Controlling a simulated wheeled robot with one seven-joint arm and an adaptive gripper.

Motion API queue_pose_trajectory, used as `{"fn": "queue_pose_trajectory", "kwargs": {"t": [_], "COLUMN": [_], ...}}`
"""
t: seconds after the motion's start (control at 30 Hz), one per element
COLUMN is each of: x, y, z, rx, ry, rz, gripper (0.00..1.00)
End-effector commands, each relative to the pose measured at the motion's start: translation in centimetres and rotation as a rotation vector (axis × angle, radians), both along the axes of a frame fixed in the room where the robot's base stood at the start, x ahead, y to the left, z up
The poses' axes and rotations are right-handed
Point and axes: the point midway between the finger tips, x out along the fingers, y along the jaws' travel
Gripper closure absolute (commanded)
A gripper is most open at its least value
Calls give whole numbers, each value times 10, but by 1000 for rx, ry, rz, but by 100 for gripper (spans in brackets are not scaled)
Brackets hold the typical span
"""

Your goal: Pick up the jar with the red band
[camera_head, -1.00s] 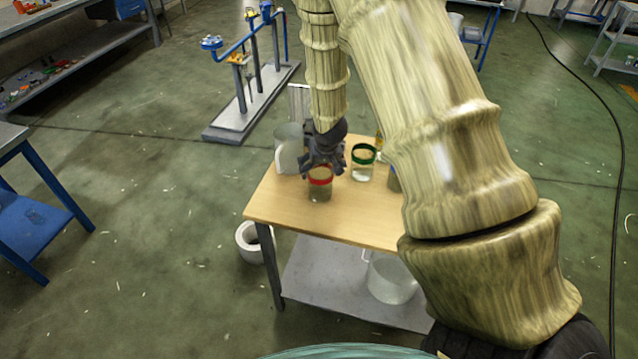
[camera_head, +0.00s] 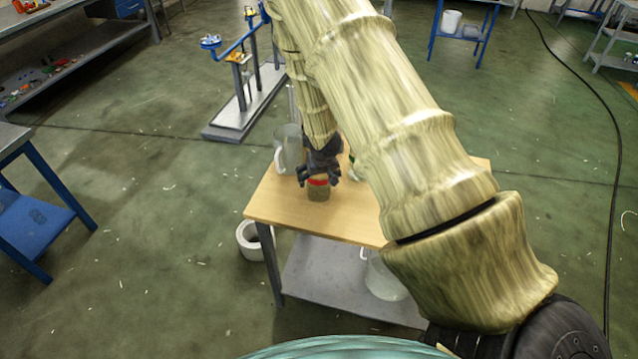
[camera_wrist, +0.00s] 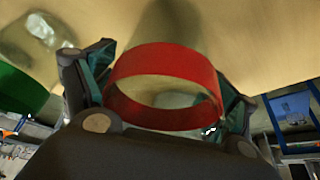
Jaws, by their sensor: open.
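The jar with the red band (camera_head: 318,191) stands upright on the wooden table (camera_head: 285,212), near its left side. My gripper (camera_head: 318,178) is above and around the top of this jar, pointing down. In the wrist view the red band (camera_wrist: 165,62) lies between the two open fingers (camera_wrist: 165,95), one on each side. Whether the fingers touch the jar I cannot tell. The lower part of the jar is mostly hidden in the wrist view.
A clear pitcher (camera_head: 287,150) stands behind the gripper on the left. A green-banded jar (camera_wrist: 22,90) shows at the left of the wrist view; my arm mostly hides it in the head view. The table front is clear.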

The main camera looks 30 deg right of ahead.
Motion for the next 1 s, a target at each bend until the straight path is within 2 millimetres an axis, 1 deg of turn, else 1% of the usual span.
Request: {"fn": "queue_pose_trajectory", "kwargs": {"t": [0.27, 0.37, 0.5, 0.6, 1.0], "x": [0, 0, 0, 0, 0], "y": [0, 0, 0, 0, 0], "z": [-1, -1, -1, -1, -1], "rx": [0, 0, 0, -1, -1], "ry": [0, 0, 0, 0, 1], "rz": [0, 0, 0, 0, 0], "gripper": [13, 30, 55, 57, 58]}}
